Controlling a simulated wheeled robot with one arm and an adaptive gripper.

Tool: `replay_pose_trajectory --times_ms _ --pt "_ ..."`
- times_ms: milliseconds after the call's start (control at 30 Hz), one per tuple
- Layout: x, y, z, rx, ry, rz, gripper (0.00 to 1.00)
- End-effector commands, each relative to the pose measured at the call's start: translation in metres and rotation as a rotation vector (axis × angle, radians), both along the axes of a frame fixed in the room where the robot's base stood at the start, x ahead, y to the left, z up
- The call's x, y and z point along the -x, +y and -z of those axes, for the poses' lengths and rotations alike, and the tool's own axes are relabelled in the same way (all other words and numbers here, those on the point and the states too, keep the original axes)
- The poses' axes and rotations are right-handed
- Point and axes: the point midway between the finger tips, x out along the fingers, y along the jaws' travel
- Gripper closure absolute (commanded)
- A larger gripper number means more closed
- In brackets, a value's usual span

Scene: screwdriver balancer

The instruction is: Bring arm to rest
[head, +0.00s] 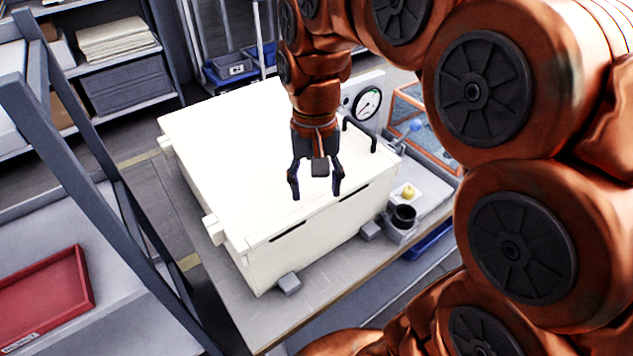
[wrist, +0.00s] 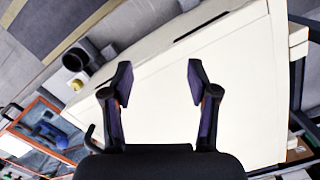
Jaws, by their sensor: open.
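My gripper (head: 316,195) hangs above the front part of a large cream-white box (head: 225,140). Its two dark fingers are spread apart with nothing between them. In the wrist view my gripper (wrist: 160,85) is also open and empty, with the white box (wrist: 240,90) behind the fingers. I cannot tell the exact height of the fingertips above the box. My orange arm fills the right side of the head view and reaches down to the gripper.
The box stands on a grey workbench (head: 245,312). A round gauge (head: 367,104), a black handle (head: 359,134), a black cup (head: 403,216) and a yellow knob (head: 408,191) are at its right. A red tray (head: 42,294) lies at the left. Shelves (head: 118,55) stand behind.

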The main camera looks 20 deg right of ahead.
Motion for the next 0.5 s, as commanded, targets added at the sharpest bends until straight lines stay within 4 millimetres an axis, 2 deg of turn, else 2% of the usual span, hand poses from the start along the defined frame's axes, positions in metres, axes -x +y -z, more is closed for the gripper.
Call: replay_pose_trajectory --times_ms 133,233,500 --pt "0.003 0.000 0.001 0.000 0.001 -0.005 0.41" --pt "0.015 0.002 0.003 0.000 0.003 -0.027 0.41" --pt "0.084 0.008 0.029 -0.003 0.029 -0.161 0.41"
